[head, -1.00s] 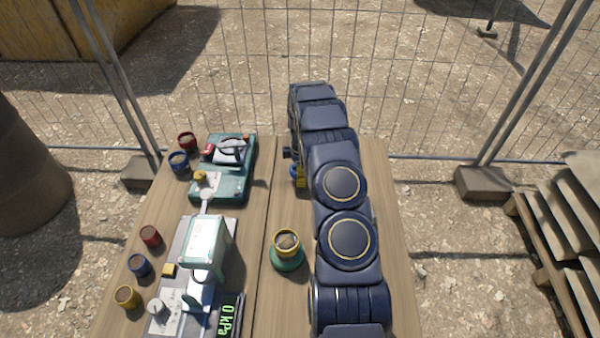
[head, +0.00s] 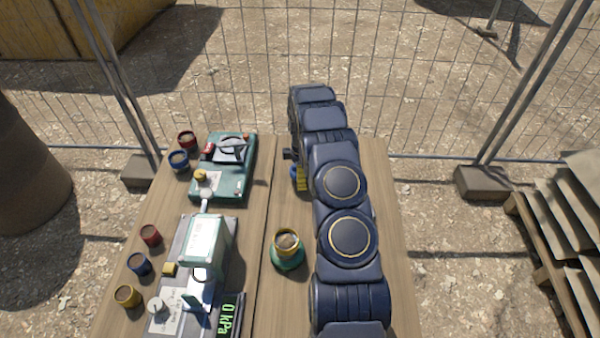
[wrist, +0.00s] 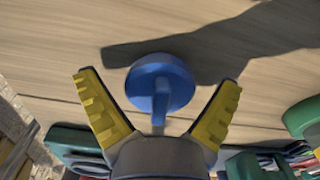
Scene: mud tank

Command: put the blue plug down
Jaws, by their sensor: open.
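The blue plug (wrist: 161,84), a round disc with a stem, shows in the wrist view against the wooden tabletop (wrist: 60,42). Its stem points toward my gripper (wrist: 158,80), whose yellow ribbed fingers are spread wide on either side with gaps to the plug. Its shadow adjoins the disc; whether it rests flat on the wood is hard to tell. In the head view a small bit of the blue plug (head: 293,171) shows beside a yellow finger of my gripper (head: 301,181), at the left edge of my dark arm, which hides the rest.
A yellow cup on a green base (head: 287,246) stands left of my arm. A teal device (head: 238,180), a gauge unit reading 0 kPa (head: 230,318) and several small cups line the table's left side. Wire fencing (head: 250,90) stands behind.

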